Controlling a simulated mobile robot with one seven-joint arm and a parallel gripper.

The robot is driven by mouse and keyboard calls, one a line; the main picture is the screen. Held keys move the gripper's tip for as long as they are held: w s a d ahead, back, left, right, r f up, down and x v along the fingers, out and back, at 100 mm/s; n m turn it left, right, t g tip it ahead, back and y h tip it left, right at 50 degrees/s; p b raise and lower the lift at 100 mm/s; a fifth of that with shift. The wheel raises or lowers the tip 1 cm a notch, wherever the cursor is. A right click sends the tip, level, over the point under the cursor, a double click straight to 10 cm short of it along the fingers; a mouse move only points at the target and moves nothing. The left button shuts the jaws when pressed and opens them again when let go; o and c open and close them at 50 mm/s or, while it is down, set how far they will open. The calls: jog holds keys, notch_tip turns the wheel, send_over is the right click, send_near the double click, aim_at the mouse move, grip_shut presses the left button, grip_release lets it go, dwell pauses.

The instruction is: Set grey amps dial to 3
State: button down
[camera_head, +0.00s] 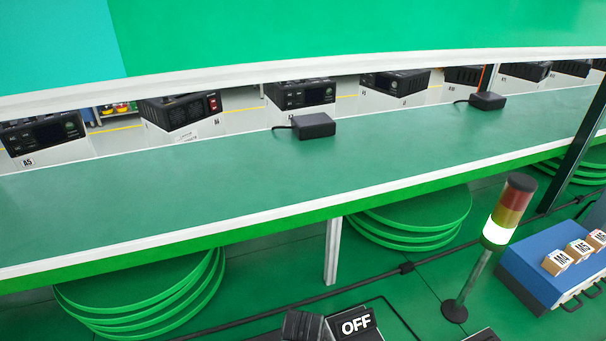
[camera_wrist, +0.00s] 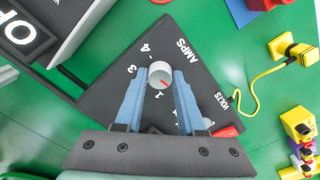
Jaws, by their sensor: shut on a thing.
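The grey amps dial (camera_wrist: 158,72) is a round knob on a black triangular panel (camera_wrist: 190,55) in the wrist view. Its red mark points down and slightly right in the picture, nearest the 1. The white 2, 3 and 4 run up the left side, with the 3 left of the dial. "AMPS" is printed at the upper right. My gripper (camera_wrist: 160,76) has its two blue fingers on either side of the dial and is shut on it. The head view does not clearly show the dial or my gripper.
A red part (camera_wrist: 226,132) sits near "VOLTS" on the panel. A yellow plug (camera_wrist: 288,50) with a cable and coloured blocks (camera_wrist: 299,124) lie to the right. An OFF sign (camera_head: 356,323), a signal light (camera_head: 508,208) and a long green bench (camera_head: 200,190) show in the head view.

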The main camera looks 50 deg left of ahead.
jog(key=shift+r+m, duration=0.1)
jog(key=shift+m, duration=0.2)
jog(key=shift+m+p, duration=0.65)
jog(key=shift+m, duration=0.25)
jog(key=m+p, duration=0.1)
jog(key=m, duration=0.3)
jog(key=shift+m+p, duration=0.3)
jog(key=m+p, duration=0.1)
jog(key=m, duration=0.7)
jog(key=shift+p, duration=0.3)
jog(key=m+p, duration=0.1)
jog(key=m, duration=1)
jog(key=shift+w+m, duration=0.1)
jog(key=shift+m, duration=1.7)
